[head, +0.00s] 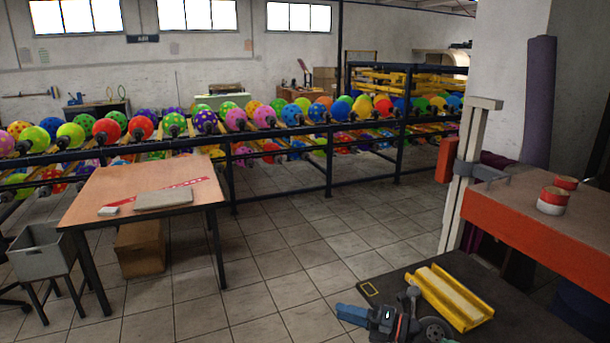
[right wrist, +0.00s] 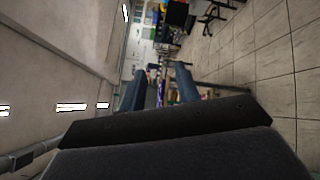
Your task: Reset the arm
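My right gripper (head: 345,314) is low in the head view, with its blue fingers pointing left. It is beside the dark worktop (head: 372,268) in the picture. In the right wrist view my right gripper (right wrist: 160,80) shows two blue fingers standing apart with nothing held between them. That view is turned on its side, with the floor on the right. My left gripper and arm do not show in the head view.
A yellow channel-shaped piece (head: 450,297) lies near my right gripper. An orange bench (head: 535,215) with tape rolls (head: 552,200) stands right. A wooden table (head: 100,195) stands left, and a balloon rack (head: 280,200) crosses behind. Tiled floor (head: 290,270) between is clear.

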